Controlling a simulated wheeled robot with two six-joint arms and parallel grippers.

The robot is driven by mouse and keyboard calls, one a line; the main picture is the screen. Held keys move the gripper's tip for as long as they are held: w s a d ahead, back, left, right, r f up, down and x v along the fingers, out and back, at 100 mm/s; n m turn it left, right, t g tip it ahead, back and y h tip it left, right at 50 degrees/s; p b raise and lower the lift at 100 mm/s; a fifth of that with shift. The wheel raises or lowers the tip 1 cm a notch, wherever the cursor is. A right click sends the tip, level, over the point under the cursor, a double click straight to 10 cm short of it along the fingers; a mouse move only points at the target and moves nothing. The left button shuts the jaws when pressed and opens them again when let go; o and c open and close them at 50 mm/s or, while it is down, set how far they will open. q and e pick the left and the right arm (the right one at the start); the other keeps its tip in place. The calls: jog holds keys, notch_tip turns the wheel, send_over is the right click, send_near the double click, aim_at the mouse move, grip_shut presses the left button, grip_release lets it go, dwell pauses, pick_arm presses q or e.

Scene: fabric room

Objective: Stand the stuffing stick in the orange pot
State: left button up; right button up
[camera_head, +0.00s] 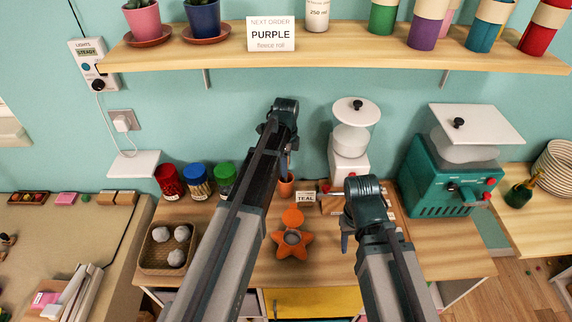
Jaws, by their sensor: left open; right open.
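A small orange pot (286,187) stands at the back of the wooden counter, partly hidden behind my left arm. My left gripper (289,147) is above it, fingers pointing down, and is open. A thin upright shape shows between this gripper and the pot; I cannot tell whether it is the stuffing stick or a finger. The stick is not clearly seen elsewhere. My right gripper (347,238) is open over the counter, to the right of an orange star-shaped piece (292,245).
A "TEAL" card (306,197) stands right of the pot. A white machine (348,160) and a teal machine (440,180) stand further right. Red, blue and green jars (198,181) and a basket of grey balls (148,262) are left. A shelf (330,55) runs above.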

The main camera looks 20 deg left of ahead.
pick_arm(q)
notch_tip(320, 180, up, 12)
jog(key=p, duration=1.2)
jog(key=shift+r, duration=0.2)
jog(key=s+d+n, duration=0.6)
jog(key=s, duration=0.6)
jog(key=s+d+n+y, duration=0.1)
jog(key=s+d+n, duration=0.6)
jog(key=s, duration=0.5)
pick_arm(e)
notch_tip(320, 180, up, 12)
jog(key=shift+r, duration=0.15)
pick_arm(q)
jog(key=shift+d+f, duration=0.1)
jog(key=shift+f, duration=0.05)
